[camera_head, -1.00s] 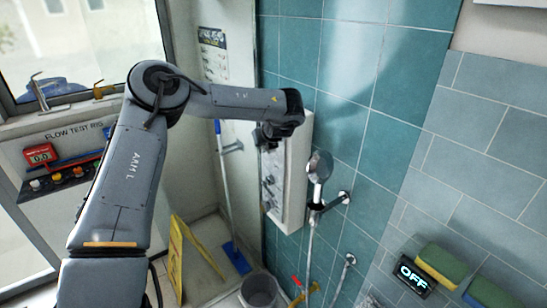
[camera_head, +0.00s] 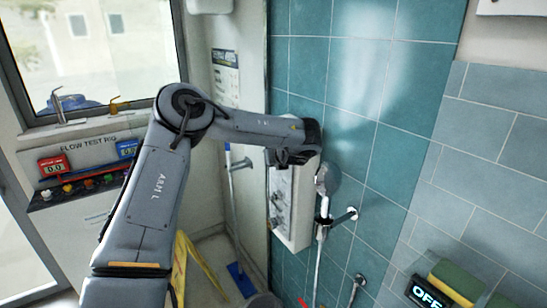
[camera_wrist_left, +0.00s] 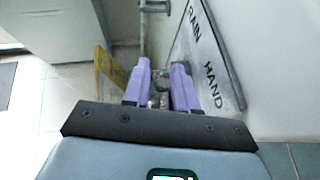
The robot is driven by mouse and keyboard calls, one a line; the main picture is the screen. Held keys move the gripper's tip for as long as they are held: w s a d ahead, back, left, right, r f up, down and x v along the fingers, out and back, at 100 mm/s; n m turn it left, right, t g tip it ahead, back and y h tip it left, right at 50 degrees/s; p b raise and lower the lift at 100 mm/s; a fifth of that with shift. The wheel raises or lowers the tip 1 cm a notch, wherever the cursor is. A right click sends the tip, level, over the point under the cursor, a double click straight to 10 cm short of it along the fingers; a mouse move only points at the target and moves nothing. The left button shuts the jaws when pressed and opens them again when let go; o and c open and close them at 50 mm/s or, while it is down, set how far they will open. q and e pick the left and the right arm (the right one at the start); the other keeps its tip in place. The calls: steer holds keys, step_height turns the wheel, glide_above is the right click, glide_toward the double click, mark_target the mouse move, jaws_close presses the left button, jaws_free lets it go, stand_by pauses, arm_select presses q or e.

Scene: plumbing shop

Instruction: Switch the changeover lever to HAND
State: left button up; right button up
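A white shower panel (camera_head: 283,212) with chrome fittings hangs on the teal tiled wall. My left gripper (camera_head: 292,158) is at its upper part and hides some of it. In the left wrist view the panel face (camera_wrist_left: 228,70) bears the words RAIN and HAND, to the right of the fingers. The two purple fingers of my left gripper (camera_wrist_left: 161,75) stand apart. A small chrome part (camera_wrist_left: 159,97) shows in the gap between them. I cannot tell if it is the changeover lever or if the fingers touch it. My right gripper is not in view.
A hand shower (camera_head: 323,183) on a wall bracket is just right of the panel. A yellow floor sign (camera_head: 181,262) and a blue mop (camera_head: 241,280) stand below on the left. A sign reading OFF (camera_head: 427,292) and sponges (camera_head: 455,282) are at lower right.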

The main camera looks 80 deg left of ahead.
arm_select(q)
steer(key=shift+o, duration=0.9)
steer(key=shift+r, duration=0.1)
steer(key=shift+d, duration=0.15)
steer(key=b+v, duration=0.1)
steer(key=v, duration=0.9)
steer(key=shift+d+r+b, duration=0.2)
steer(key=shift+d+b, duration=0.05)
steer(key=shift+b, duration=0.1)
